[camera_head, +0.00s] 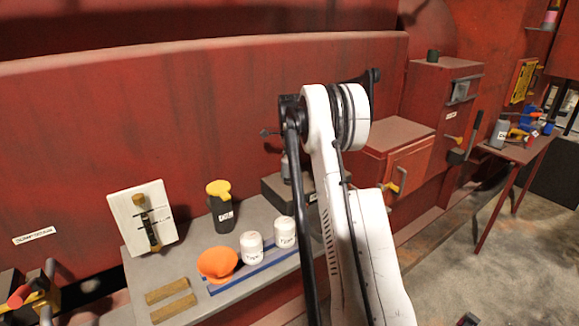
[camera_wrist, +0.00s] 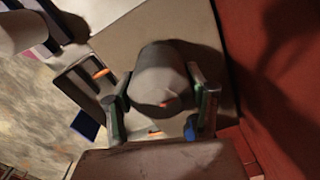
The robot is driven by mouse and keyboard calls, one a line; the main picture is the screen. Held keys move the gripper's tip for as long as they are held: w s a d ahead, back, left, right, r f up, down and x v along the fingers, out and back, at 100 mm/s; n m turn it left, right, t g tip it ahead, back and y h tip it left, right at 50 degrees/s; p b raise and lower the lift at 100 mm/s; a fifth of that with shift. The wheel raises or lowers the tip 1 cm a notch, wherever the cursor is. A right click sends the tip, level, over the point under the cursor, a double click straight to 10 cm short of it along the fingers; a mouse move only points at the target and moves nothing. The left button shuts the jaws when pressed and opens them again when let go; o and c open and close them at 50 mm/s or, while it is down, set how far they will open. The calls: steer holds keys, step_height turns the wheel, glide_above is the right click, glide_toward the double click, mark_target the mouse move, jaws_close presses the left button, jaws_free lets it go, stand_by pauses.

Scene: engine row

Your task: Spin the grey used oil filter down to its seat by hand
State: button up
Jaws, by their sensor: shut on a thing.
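The grey used oil filter (camera_wrist: 163,78) shows in the wrist view as a rounded grey cylinder with a small orange mark near its lower edge. My gripper (camera_wrist: 162,112) is shut on it, with one finger against each side. The underside of the filter and its seat are hidden, so I cannot tell how far down it sits. In the head view my arm covers the gripper. A dark grey block (camera_head: 277,189) stands partly behind the arm there.
On the grey bench are an orange funnel (camera_head: 217,264), two white canisters (camera_head: 252,248) (camera_head: 285,232) on a blue-edged tray, a black jug with a yellow top (camera_head: 222,207), a propped white board (camera_head: 127,222) and wooden strips (camera_head: 168,290). Red cabinets (camera_head: 398,158) stand right of the arm.

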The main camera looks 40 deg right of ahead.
steer(key=o, duration=1.5)
step_height(320, 180, up, 12)
steer(key=shift+f, duration=0.1)
steer(key=shift+r+n+p, duration=0.5)
steer(key=shift+r+n, duration=0.15)
steer(key=shift+n, duration=0.05)
step_height(320, 180, down, 10)
steer(key=n+p, duration=0.5)
steer(key=n, duration=0.2)
steer(key=shift+f+n, duration=0.15)
steer(key=shift+n, duration=0.25)
